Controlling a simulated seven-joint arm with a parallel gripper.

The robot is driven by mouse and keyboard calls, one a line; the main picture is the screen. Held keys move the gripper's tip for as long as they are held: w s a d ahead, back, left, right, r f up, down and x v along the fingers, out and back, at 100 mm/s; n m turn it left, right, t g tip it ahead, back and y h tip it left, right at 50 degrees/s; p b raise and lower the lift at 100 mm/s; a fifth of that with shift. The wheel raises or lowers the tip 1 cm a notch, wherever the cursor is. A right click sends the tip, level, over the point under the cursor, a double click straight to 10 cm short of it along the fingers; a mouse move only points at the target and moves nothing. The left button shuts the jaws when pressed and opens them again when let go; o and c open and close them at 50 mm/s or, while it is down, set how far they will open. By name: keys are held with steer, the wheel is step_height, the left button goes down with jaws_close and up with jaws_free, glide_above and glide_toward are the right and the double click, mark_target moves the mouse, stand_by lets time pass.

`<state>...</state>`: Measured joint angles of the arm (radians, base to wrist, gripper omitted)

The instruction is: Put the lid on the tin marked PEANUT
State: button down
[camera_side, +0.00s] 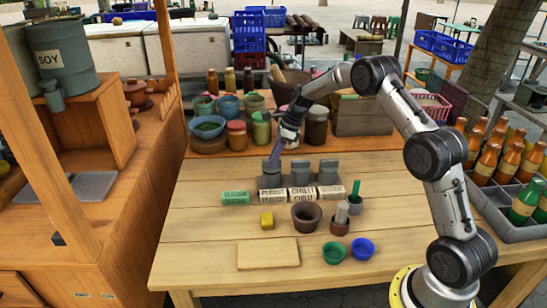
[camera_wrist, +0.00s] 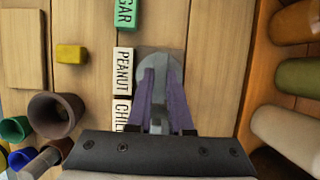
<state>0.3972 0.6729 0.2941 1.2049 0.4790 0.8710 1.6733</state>
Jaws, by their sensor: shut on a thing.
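A PEANUT label (camera_side: 271,195) stands in front of the leftmost grey tin (camera_side: 270,182); the label also shows in the wrist view (camera_wrist: 123,70). My gripper (camera_side: 273,163) reaches down over that tin from behind, its purple fingers tilted. In the wrist view my gripper (camera_wrist: 160,98) is shut on a grey piece, apparently the lid, between its fingertips beside the PEANUT label. The fingers hide much of it, and I cannot tell whether it touches the tin. Two more grey tins (camera_side: 300,178) (camera_side: 328,176) stand to the right behind CHILLI labels (camera_side: 303,193).
A green SUGAR label (camera_side: 235,198) lies left of the tins. A yellow block (camera_side: 267,220), a brown mortar (camera_side: 306,215), a small pot with a pestle (camera_side: 340,222), and green (camera_side: 334,252) and blue (camera_side: 362,248) bowls stand in front. Jars (camera_side: 237,133) crowd the back.

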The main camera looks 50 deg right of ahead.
steer(key=shift+f, duration=0.45)
stand_by(0.9)
steer(key=shift+c, duration=1.3)
jaws_free()
steer(key=shift+r, duration=3.55)
steer(key=shift+r, duration=2.5)
